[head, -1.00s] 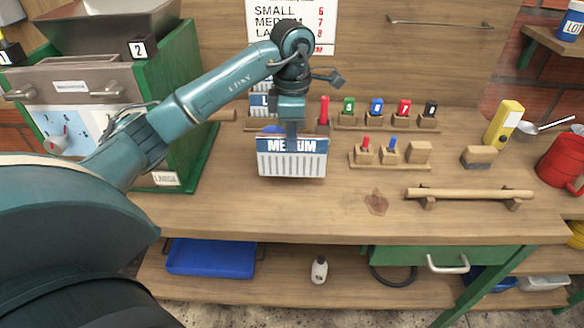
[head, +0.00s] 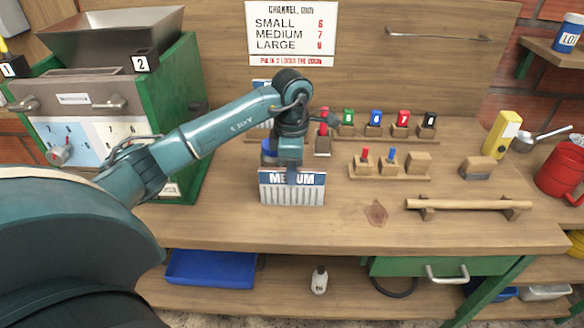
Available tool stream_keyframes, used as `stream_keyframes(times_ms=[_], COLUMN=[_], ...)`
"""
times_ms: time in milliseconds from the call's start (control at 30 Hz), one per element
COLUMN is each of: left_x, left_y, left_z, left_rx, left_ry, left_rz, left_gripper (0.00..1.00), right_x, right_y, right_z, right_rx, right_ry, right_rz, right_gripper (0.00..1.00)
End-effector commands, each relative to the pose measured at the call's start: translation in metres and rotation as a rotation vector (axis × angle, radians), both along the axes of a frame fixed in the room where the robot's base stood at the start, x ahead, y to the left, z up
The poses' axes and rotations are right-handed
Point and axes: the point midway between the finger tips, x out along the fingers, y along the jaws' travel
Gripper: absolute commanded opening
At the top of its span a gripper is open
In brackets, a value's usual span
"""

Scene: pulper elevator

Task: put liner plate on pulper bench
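The liner plate (head: 291,194) is a ribbed pale metal plate with a blue band reading MEDIUM. It is upright at the middle of the wooden pulper bench (head: 330,225), its lower edge at or just above the top; I cannot tell whether it touches. My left gripper (head: 291,168) points down at the plate's top edge, its fingers partly hidden by the plate. It seems shut on the plate. My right gripper is not in view.
The green pulper (head: 185,110) with a hopper stands at the left. Wooden blocks with coloured pegs (head: 388,160) stand behind right of the plate. A wooden bar (head: 470,204) lies at the front right.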

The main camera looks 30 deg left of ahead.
Motion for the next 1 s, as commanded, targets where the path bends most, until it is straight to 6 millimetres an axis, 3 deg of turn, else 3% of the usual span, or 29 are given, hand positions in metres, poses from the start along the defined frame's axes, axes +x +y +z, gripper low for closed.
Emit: stream_keyframes(times_ms=[133,500,767,1000], left_x=[0.0,0.001,0.001,0.001], left_y=[0.0,0.0,0.0,0.001], left_z=[0.0,0.009,0.06,0.108], left_rx=[0.0,0.0,0.0,0.001], left_ry=[0.0,-0.004,-0.007,-0.004], left_rz=[0.0,0.0,0.0,0.002], left_gripper=[0.35,0.36,0.36,0.36], right_x=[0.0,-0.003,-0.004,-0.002], right_y=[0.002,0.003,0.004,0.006], right_z=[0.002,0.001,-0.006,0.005], right_rx=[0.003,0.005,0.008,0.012], right_ry=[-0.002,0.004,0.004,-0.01], right_rz=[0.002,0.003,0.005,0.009], right_gripper=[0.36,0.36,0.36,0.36])
